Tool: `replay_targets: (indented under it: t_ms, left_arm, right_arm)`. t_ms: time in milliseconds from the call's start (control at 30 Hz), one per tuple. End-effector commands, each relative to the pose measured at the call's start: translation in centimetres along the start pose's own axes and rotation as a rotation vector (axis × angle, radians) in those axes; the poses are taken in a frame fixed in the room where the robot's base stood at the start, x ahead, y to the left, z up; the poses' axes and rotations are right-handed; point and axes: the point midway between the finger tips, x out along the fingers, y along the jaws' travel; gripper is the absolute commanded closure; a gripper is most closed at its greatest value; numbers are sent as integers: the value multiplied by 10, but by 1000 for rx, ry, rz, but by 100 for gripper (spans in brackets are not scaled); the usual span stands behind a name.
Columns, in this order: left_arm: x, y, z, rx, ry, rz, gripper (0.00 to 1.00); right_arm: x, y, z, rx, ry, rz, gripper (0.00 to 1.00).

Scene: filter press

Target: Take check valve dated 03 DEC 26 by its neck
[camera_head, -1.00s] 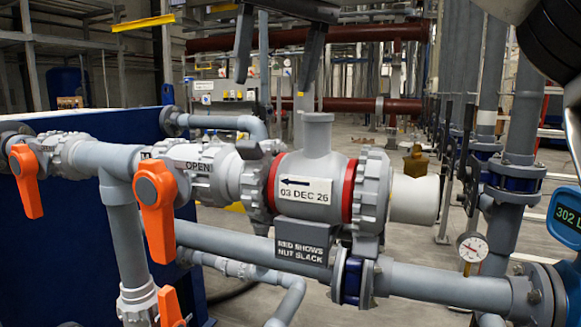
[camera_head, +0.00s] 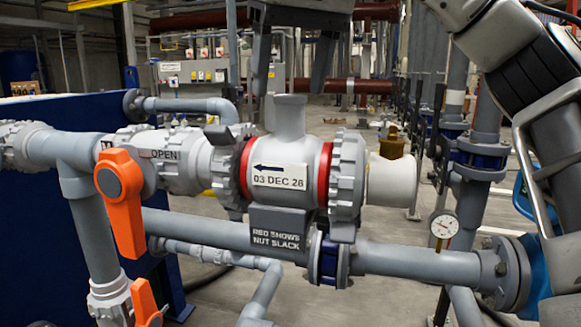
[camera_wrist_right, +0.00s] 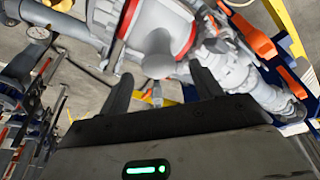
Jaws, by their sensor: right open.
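The check valve (camera_head: 290,158) is a grey body between two red rings, labelled 03 DEC 26 with a left-pointing arrow. Its neck (camera_head: 290,115) stands upright on top. My right gripper (camera_head: 290,90) points down from above, open and empty. In the head view its two dark fingertips appear on either side of the neck's top; contact cannot be made out. In the right wrist view the neck (camera_wrist_right: 158,62) shows beyond and between the open fingers (camera_wrist_right: 160,82). My left gripper is not in view.
An orange-handled valve marked OPEN (camera_head: 122,190) joins on the left. A sign reading RED SHOWS NUT SLACK (camera_head: 279,230) hangs below. A white pipe end (camera_head: 392,180) is on the right, with a pressure gauge (camera_head: 444,225) lower right. A grey pipe (camera_head: 420,263) runs underneath.

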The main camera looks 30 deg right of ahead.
Motion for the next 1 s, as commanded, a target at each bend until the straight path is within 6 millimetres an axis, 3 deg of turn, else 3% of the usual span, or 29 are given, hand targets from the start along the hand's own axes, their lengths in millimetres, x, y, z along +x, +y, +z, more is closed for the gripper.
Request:
replay_targets:
  t_ms: [400,733,767,933,1000]
  left_arm:
    - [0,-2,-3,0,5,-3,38]
    - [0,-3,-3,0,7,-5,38]
    - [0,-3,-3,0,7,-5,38]
    - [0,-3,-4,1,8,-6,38]
    - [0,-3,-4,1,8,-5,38]
  right_arm:
    - [48,0,6,0,-3,-1,35]
    - [53,0,6,1,1,-1,35]
    - [53,0,6,1,1,-1,41]
    - [53,0,6,1,0,0,87]
    - [53,0,6,1,-1,1,87]
